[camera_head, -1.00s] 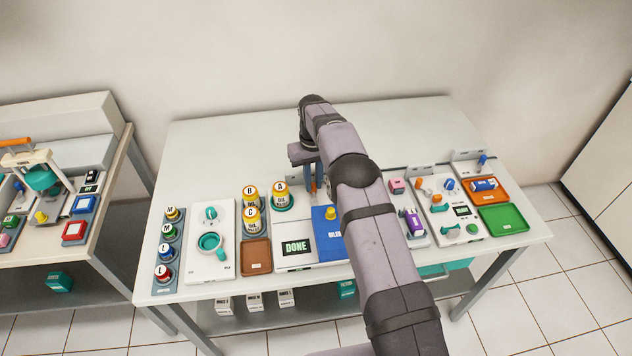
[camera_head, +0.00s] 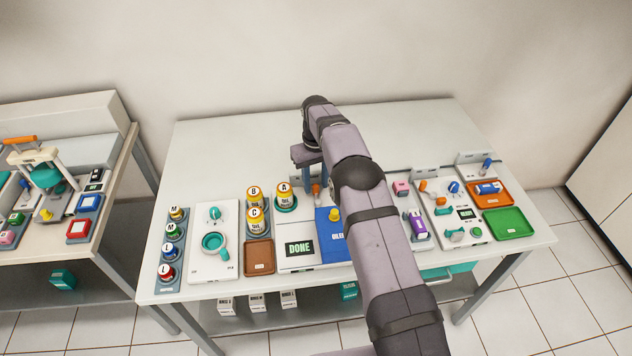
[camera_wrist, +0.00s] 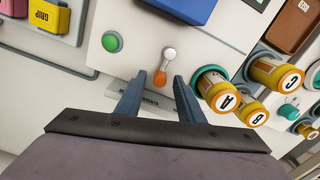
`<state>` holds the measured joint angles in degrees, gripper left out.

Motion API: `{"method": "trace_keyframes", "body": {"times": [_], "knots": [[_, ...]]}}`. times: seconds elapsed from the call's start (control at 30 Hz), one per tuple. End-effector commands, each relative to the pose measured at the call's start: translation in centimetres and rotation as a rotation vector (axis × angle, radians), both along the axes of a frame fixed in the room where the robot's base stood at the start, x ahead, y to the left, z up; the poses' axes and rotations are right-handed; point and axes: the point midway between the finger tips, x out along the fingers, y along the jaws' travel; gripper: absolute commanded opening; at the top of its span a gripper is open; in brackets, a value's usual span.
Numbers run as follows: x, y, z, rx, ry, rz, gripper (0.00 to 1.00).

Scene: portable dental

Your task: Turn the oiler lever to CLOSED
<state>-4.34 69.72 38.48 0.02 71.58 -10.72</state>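The oiler is a white unit with a blue panel (camera_head: 328,240) and a screen (camera_head: 299,247) reading DONE. Its small lever has an orange tip (camera_wrist: 160,78) and a pale metal pivot (camera_wrist: 169,54) in the wrist view. The orange tip also shows in the head view (camera_head: 316,190). My gripper (camera_wrist: 159,86) is open, one blue finger on each side of the orange tip, with gaps visible on both sides. In the head view my gripper (camera_head: 313,176) points down at the back of the oiler. Small lettering near the lever is partly hidden and unreadable.
Yellow-capped bottles, including A (camera_wrist: 226,100), stand close beside the right finger in the wrist view. A green button (camera_wrist: 112,42) is on the unit's other side. Orange (camera_head: 490,204) and green (camera_head: 509,223) trays lie at the right. The table's back strip is clear.

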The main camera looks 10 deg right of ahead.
Motion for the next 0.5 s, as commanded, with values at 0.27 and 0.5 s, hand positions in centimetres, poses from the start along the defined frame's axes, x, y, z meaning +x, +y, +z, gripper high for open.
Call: {"method": "trace_keyframes", "body": {"times": [0.27,0.5], "knots": [[0.0,0.0,0.7,0.000,0.001,0.000,0.35],[0.1,0.0,3.8,0.000,-0.003,0.000,0.35]]}}
